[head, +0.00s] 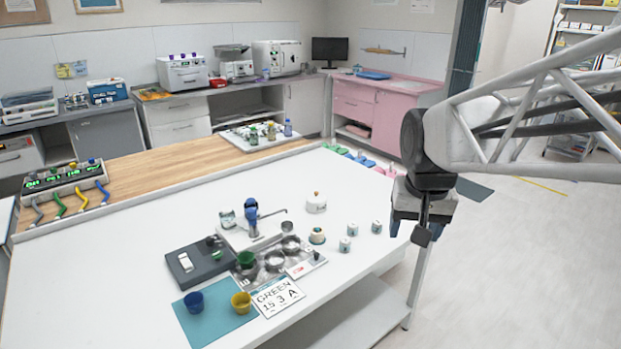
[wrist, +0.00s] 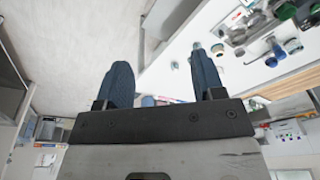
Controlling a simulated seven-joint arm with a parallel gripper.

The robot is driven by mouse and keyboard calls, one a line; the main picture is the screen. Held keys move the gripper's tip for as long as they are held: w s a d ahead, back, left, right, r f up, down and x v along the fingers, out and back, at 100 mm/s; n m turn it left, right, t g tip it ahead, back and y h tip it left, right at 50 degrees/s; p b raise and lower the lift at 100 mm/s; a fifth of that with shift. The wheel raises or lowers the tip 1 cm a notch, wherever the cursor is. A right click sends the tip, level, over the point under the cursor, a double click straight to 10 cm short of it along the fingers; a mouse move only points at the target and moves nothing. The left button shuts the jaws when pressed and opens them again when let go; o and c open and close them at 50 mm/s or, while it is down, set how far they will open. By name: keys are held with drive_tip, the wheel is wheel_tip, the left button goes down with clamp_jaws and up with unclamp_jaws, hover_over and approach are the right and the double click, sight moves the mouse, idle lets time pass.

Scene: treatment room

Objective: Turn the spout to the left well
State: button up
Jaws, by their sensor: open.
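A blue tap body (head: 251,214) stands on a white base behind a metal tray (head: 262,281). Its thin spout (head: 272,213) points to the right, with its tip turned down. The tray has round wells in a row; the left one holds a green cup (head: 246,259), while the middle well (head: 274,262) and right well (head: 290,244) look empty. My gripper (head: 423,236) hangs at the table's right edge, well apart from the tap. In the wrist view my gripper (wrist: 162,72) is open and empty, with the tray and tap at the upper right.
A dark box (head: 200,262) stands left of the tray. Blue (head: 194,302) and yellow (head: 241,302) cups stand on a teal mat (head: 213,323). A card reading GREEN (head: 278,297) lies in front. Several small white jars (head: 345,244) stand right of the tray.

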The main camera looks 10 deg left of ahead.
drive_tip(key=w+a, duration=0.9)
drive_tip(key=w, duration=0.4)
drive_tip(key=g, duration=0.2)
hover_over(251, 210)
drive_tip(key=shift+m, duration=0.3)
wheel_tip(251, 210, down, 16)
drive_tip(key=shift+r, duration=0.1)
drive_tip(key=shift+f, duration=3.9)
